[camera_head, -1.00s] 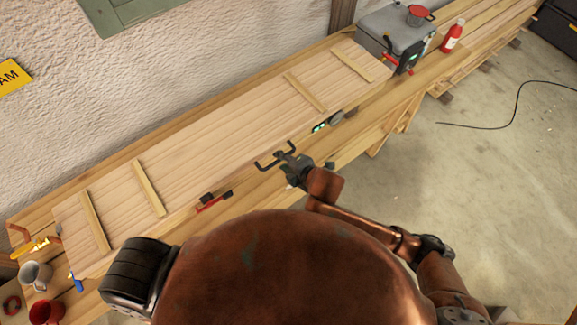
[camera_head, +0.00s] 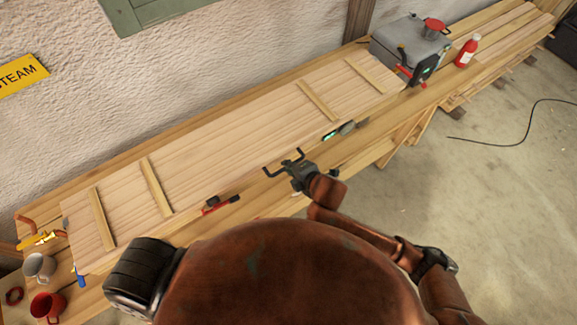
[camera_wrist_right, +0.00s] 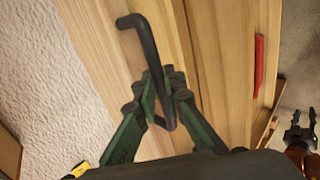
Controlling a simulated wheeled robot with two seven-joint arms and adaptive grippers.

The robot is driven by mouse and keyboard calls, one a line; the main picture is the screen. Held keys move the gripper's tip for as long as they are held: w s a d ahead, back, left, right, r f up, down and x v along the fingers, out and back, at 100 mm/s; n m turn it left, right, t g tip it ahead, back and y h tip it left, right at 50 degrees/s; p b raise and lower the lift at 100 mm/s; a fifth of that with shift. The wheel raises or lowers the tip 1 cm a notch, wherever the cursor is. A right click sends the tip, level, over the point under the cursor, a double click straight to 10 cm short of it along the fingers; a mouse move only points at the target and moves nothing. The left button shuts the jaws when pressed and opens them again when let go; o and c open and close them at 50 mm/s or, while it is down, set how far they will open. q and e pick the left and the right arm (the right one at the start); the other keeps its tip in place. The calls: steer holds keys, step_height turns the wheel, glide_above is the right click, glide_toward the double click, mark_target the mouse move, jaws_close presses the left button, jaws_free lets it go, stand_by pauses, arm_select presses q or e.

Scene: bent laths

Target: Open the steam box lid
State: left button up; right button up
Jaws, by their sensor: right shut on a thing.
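The steam box (camera_head: 240,135) is a long pale wooden box along the wall, its top plank lid crossed by several battens (camera_head: 155,187). The lid looks flat on it. A black U-shaped handle (camera_head: 270,173) stands out from the box's front side. My right gripper (camera_head: 297,168) is at this handle. In the right wrist view its green fingers (camera_wrist_right: 162,100) are shut on the handle's dark bar (camera_wrist_right: 148,42). My left gripper (camera_wrist_right: 303,118) shows small at the right edge of that view, its fingers apart and empty; I cannot make it out in the head view.

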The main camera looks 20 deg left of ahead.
steer(key=shift+r, duration=0.15)
jaws_close()
steer(key=r, duration=0.7)
steer(key=shift+w+a+r, duration=0.15)
steer(key=shift+w+a, duration=0.2)
steer(key=shift+a, duration=0.05)
steer(key=w+a+r, duration=0.2)
steer(key=a+r, duration=0.1)
steer(key=r, duration=0.4)
steer(key=w+a+r, duration=0.2)
steer(key=a+r, duration=0.1)
steer(key=r, duration=0.4)
steer(key=w+a+r, duration=0.5)
steer(key=w+a, duration=0.1)
steer(key=a, duration=0.1)
steer(key=w+a+r, duration=0.4)
steer(key=w+a, duration=0.2)
steer(key=a, duration=0.2)
steer(key=shift+w+r, duration=0.25)
steer(key=shift+r, duration=0.15)
steer(key=o, duration=1)
jaws_free()
